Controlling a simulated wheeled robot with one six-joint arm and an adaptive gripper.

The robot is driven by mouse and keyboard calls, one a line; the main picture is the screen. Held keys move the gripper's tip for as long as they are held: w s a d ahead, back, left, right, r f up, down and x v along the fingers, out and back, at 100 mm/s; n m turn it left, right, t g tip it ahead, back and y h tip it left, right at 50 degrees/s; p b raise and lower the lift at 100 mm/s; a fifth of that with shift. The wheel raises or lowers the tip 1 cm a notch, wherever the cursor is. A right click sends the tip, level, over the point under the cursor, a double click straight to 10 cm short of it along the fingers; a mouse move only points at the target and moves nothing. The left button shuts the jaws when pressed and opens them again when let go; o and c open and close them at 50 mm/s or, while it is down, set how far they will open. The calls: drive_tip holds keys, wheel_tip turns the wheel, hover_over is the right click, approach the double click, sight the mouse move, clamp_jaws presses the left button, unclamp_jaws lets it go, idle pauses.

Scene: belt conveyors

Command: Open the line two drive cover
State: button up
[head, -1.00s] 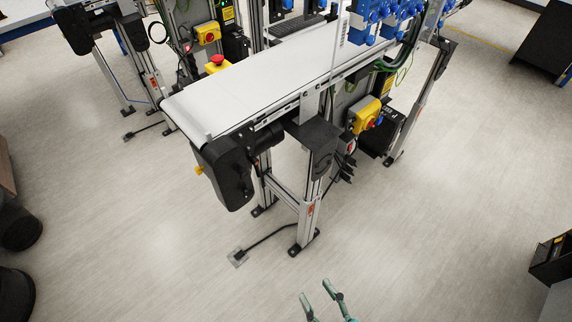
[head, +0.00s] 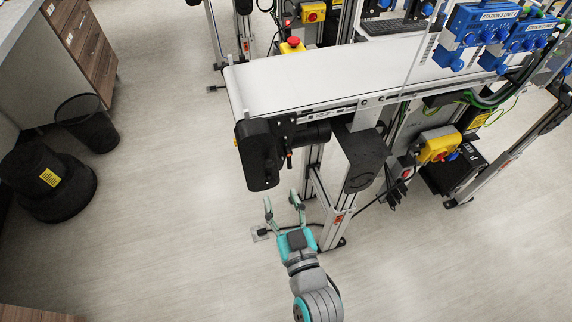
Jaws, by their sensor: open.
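A black drive cover (head: 259,156) sits at the near left end of the white belt conveyor (head: 330,75). It looks closed, and I can read no line number on it.
A conveyor leg (head: 325,205) with a foot stands right of my gripper. A yellow switch box (head: 437,148) and blue station units (head: 484,30) are on the right. A red stop button (head: 292,43) is behind the belt. A black bin (head: 87,122) and stool (head: 45,185) stand left; the floor between is clear.

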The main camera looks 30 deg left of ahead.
sight(270, 164)
drive_tip(key=x, duration=1)
drive_tip(key=shift+w+a, duration=0.15)
drive_tip(key=shift+w, duration=0.05)
clamp_jaws()
